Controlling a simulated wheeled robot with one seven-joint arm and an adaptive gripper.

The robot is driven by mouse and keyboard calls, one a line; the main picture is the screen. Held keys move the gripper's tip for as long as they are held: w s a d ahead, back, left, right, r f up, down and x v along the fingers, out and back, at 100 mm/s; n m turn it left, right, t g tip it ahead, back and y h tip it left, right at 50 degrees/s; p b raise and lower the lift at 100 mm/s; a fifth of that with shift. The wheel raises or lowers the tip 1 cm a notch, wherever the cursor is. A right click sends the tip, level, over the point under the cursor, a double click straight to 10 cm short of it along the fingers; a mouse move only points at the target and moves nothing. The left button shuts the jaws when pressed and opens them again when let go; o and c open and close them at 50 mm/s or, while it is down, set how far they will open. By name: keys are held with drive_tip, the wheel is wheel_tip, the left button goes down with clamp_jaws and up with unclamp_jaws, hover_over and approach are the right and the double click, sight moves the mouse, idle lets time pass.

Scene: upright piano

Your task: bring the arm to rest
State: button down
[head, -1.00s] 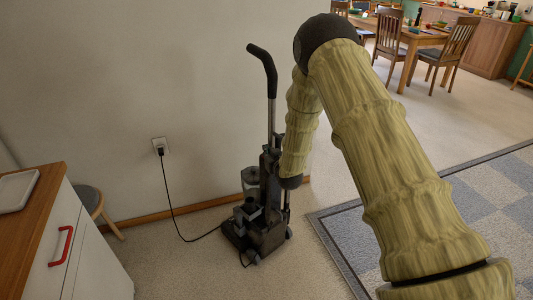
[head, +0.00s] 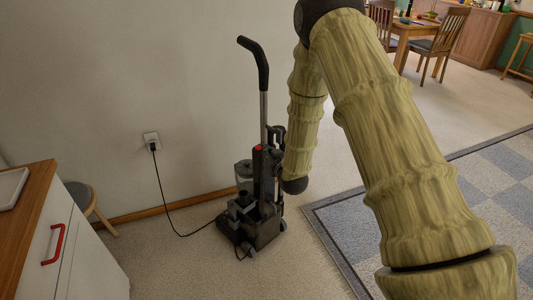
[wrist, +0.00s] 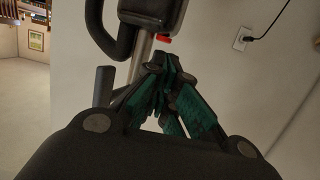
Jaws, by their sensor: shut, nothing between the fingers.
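My arm is large in the head view, with pale green-brown ribbed links (head: 400,140). It rises to a dark elbow at the top edge, and a shorter link (head: 305,110) hangs down from there to a dark joint (head: 295,186). In the head view my gripper cannot be made out. In the wrist view my gripper (wrist: 165,62) shows its dark fingers with green pads brought together, with nothing between them. The vacuum cleaner's grey pole and dark body (wrist: 150,12) show just beyond the fingertips; whether they touch is unclear.
An upright vacuum cleaner (head: 262,200) stands by the wall beside the hanging link, its cord plugged into an outlet (head: 151,141). A white cabinet (head: 85,255) and a stool (head: 82,196) are at left. A checked rug (head: 490,180) lies at right; a table and chairs (head: 440,45) stand behind.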

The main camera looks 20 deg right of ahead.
drive_tip(key=shift+f, duration=0.1)
drive_tip(key=s+a+f+g+p, duration=0.2)
drive_tip(key=s+f+g, duration=0.1)
drive_tip(key=s+f, duration=0.65)
drive_tip(key=s+a+f+g+p, duration=0.15)
drive_tip(key=s+f+g, duration=0.35)
drive_tip(key=s, duration=0.7)
drive_tip(key=s+a+f+g+p, duration=0.1)
drive_tip(key=s+f+g+p, duration=0.1)
drive_tip(key=s, duration=1.4)
drive_tip(key=s+a+f+g+p, duration=0.1)
drive_tip(key=s+g, duration=0.4)
drive_tip(key=s, duration=1)
drive_tip(key=shift+s+a+f+m+h+p, duration=0.3)
drive_tip(key=shift+s+f+m+p, duration=0.1)
drive_tip(key=shift+p, duration=0.4)
